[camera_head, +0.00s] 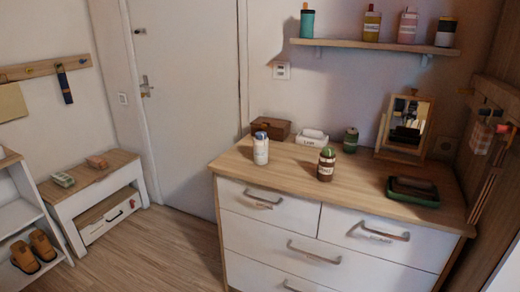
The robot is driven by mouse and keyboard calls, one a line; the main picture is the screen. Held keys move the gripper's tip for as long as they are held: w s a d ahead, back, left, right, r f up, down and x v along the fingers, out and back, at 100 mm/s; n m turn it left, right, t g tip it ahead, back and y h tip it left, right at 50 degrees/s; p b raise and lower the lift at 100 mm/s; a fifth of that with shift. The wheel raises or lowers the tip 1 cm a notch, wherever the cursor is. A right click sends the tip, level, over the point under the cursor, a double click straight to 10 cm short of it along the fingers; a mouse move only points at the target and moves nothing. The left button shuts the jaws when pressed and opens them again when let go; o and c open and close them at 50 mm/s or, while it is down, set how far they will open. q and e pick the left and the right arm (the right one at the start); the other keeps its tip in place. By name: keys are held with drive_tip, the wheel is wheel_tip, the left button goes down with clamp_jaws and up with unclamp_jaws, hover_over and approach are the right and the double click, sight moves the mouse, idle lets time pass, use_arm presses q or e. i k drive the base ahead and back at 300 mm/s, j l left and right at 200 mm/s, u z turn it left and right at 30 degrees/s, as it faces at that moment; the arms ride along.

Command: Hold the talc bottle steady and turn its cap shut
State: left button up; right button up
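A white bottle with a blue cap (261,148) stands upright near the left front corner of the dresser top (370,178). It looks most like the talc bottle, but its label is too small to read for sure. Its cap sits on top; how tightly it is turned cannot be told. A dark red-brown bottle with a green cap and a pale label (326,165) stands upright to its right, apart from it. Neither of my grippers is in view, and nothing touches the bottles.
Behind stand a brown box (270,128), a white labelled item (312,137), a dark green jar (350,140) and a mirror (406,127). A green tray (413,200) lies at right. Several bottles stand on the wall shelf (375,45). The dresser's front middle is clear.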

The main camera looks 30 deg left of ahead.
sight(259, 135)
drive_tip(key=i+j, duration=0.2)
drive_tip(key=j, duration=0.15)
drive_tip(key=i+j, duration=0.25)
drive_tip(key=j, duration=0.15)
drive_tip(key=i+j, duration=0.2)
drive_tip(key=j, duration=0.15)
drive_tip(key=i+j, duration=0.2)
drive_tip(key=j, duration=0.2)
drive_tip(key=i+j, duration=0.2)
drive_tip(key=j, duration=0.15)
